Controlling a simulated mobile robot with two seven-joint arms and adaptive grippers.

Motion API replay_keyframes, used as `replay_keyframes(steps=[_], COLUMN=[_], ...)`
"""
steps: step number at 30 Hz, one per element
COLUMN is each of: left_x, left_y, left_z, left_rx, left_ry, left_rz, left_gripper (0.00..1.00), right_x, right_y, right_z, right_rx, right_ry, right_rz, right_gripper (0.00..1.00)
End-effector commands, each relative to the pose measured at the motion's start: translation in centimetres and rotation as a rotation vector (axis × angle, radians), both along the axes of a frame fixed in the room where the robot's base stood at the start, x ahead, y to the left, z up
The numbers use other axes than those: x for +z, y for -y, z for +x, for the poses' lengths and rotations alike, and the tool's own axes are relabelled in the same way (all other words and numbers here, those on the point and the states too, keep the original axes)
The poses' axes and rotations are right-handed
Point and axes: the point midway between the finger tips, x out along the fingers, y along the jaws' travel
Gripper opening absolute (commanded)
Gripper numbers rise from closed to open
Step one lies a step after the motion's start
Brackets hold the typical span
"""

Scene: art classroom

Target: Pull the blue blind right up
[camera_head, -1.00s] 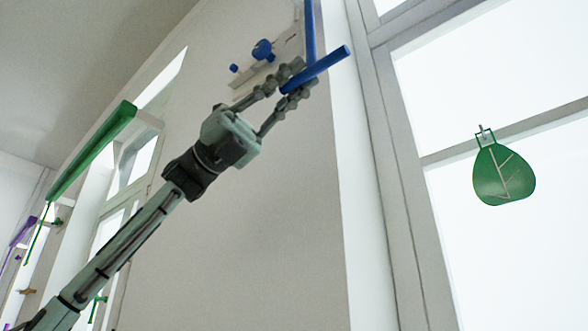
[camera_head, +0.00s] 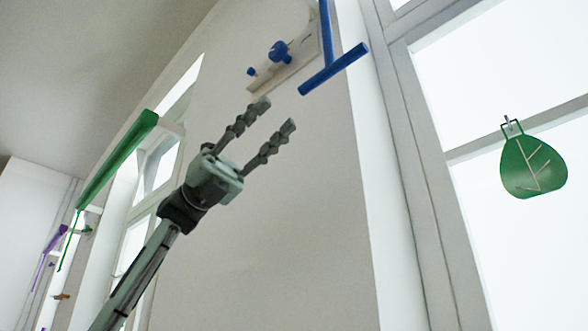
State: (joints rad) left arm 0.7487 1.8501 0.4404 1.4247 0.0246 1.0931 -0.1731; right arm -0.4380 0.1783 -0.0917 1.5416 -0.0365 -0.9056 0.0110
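The blue blind's pull bar (camera_head: 333,69) is a short blue rod that hangs tilted at the end of a blue cord or strip (camera_head: 326,28), near the top centre. The blind's fabric is not in view. My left gripper (camera_head: 278,113) is open and empty, below and to the left of the bar, apart from it. My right gripper is not in view.
A pale wall plate (camera_head: 295,65) with blue knobs (camera_head: 279,51) is fixed beside the bar. A green blind (camera_head: 120,155) and a purple one (camera_head: 55,238) are farther left. A green leaf ornament (camera_head: 533,166) hangs at the right window.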

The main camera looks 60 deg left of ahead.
Motion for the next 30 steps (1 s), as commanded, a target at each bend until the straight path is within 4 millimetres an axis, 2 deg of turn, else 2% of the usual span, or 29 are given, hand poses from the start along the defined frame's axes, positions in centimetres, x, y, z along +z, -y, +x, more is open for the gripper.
replay_keyframes(steps=[3, 8, 30], left_x=[-0.6, -1.0, -1.0], left_y=[-1.5, -2.3, -2.3], left_z=[-0.6, -0.9, -1.0], left_rx=[0.0, 0.0, 0.0], left_ry=[0.002, 0.001, 0.0], left_rz=[-0.002, -0.002, 0.0], left_gripper=[0.34, 0.34, 0.34], right_x=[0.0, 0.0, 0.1], right_y=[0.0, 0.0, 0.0], right_z=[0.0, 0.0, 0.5], right_rx=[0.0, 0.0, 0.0], right_ry=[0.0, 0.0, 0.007], right_rz=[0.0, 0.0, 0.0], right_gripper=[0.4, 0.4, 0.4])
